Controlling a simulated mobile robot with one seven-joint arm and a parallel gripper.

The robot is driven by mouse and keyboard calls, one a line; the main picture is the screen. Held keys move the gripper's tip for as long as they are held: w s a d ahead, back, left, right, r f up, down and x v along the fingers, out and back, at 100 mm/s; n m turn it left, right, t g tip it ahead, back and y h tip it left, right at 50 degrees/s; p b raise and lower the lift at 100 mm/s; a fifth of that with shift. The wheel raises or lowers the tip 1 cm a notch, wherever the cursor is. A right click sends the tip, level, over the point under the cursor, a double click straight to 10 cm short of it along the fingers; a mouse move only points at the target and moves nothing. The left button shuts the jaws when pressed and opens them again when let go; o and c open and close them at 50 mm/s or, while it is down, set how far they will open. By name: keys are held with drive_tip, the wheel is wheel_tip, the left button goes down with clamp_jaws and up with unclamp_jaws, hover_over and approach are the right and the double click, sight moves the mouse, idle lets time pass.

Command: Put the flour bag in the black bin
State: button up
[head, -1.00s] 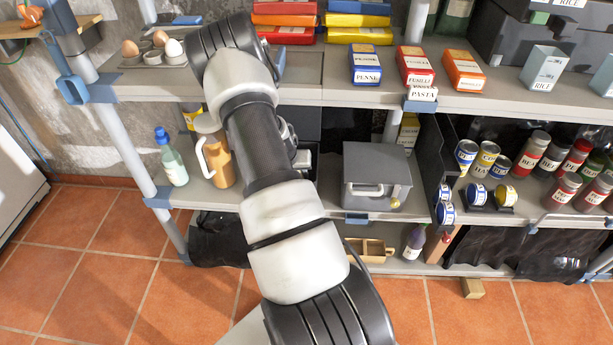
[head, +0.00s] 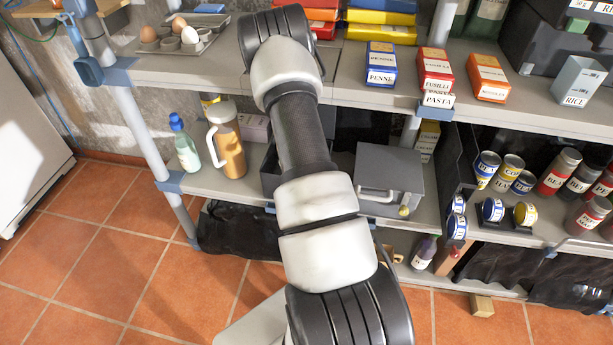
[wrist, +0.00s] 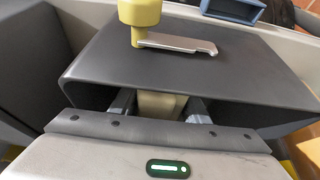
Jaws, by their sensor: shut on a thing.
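My gripper (wrist: 159,107) shows at the bottom of the wrist view. Its two fingers are shut on a cream-coloured thing (wrist: 160,103), mostly hidden under the near edge of a dark grey panel; I cannot tell whether it is the flour bag. The panel carries a yellow knob and a flat metal lever (wrist: 178,43). In the head view my arm hides the gripper, and I see no labelled flour bag. A dark open box (head: 268,172), perhaps the black bin, stands on the middle shelf, partly behind my arm.
A grey box (head: 400,170) with a pale handle stands right of my arm on the middle shelf. A jug (head: 230,150) and a bottle (head: 186,150) stand to the left. Pasta boxes (head: 436,75) and an egg tray (head: 170,46) are on the upper shelf. Tiled floor is clear at left.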

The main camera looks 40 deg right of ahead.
drive_tip(key=shift+f, duration=0.15)
drive_tip(key=o, duration=1.3)
drive_tip(key=shift+r, duration=0.25)
drive_tip(key=p+v, duration=0.3)
drive_tip(key=v, duration=0.9)
drive_tip(key=shift+f, duration=0.1)
